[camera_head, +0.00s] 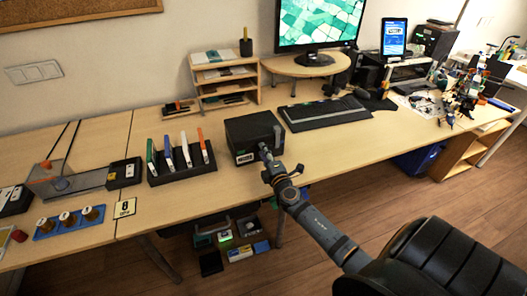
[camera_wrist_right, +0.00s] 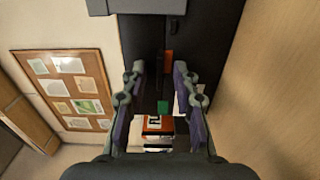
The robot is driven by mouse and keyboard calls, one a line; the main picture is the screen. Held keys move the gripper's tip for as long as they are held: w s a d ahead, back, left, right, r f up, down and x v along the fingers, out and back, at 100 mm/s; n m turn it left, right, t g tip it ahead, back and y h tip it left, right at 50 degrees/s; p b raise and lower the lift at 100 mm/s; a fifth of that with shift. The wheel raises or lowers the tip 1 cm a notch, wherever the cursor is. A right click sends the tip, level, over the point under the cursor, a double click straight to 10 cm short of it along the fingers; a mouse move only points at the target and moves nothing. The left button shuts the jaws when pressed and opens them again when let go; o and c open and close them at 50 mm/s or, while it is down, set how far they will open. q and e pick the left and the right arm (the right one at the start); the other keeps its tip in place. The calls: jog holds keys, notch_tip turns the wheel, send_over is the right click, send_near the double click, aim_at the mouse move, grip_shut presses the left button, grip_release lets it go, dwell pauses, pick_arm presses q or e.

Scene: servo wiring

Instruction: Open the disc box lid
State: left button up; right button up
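The disc box (camera_head: 252,133) is a black box with a white label low on its front, standing on the table in the head view. Its top looks closed. My right gripper (camera_head: 265,152) is at the front right of the box, very close to it; I cannot tell if they touch. In the right wrist view the two fingers (camera_wrist_right: 159,95) are spread apart, with a dark surface (camera_wrist_right: 145,45) between and beyond them. Nothing is clearly held between them. My left gripper is not in view.
A black rack (camera_head: 182,168) with several upright coloured cases stands left of the box. A wooden shelf unit (camera_head: 224,80) is behind it, and a keyboard (camera_head: 324,114) lies to its right. The table between rack and box is clear.

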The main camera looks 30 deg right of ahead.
jog(key=shift+w, duration=0.2)
jog(key=shift+c, duration=0.5)
grip_shut()
